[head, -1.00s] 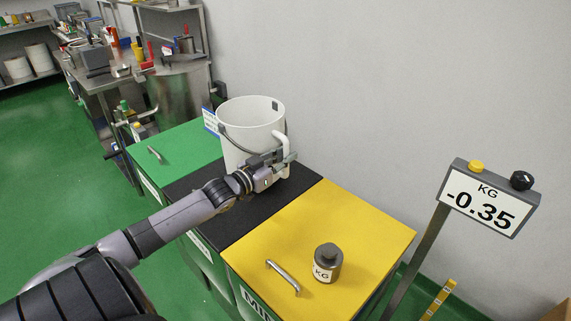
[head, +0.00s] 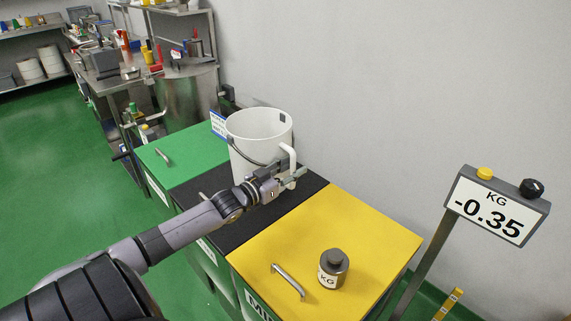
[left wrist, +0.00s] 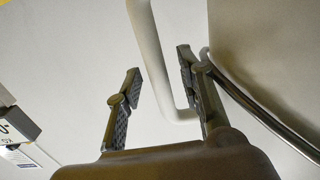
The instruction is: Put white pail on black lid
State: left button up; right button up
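The white pail (head: 252,140) is upright over the back of the black lid (head: 238,226) and appears to rest on it. My arm and gripper hide part of its base. Its side handle (head: 292,161) faces right. My left gripper (head: 289,180) is at the lower end of this handle. In the left wrist view, the fingers of my left gripper (left wrist: 160,95) are apart, with the white handle (left wrist: 155,60) between them, nearer the right finger. A gap shows on the left side; I cannot tell whether the right finger touches. My right gripper is not in view.
A yellow lid (head: 360,235) with a grey weight (head: 333,268) adjoins on the right, a green lid (head: 185,163) on the left. The wall (head: 380,90) is close behind the pail. A scale display (head: 497,207) on a post stands at right. Steel worktables are at back left.

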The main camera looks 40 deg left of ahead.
pick_arm(q)
jog(key=s+a, duration=0.1)
jog(key=s, duration=1.1)
jog(key=shift+w, duration=0.1)
jog(key=shift+c, duration=0.2)
dwell(1.9)
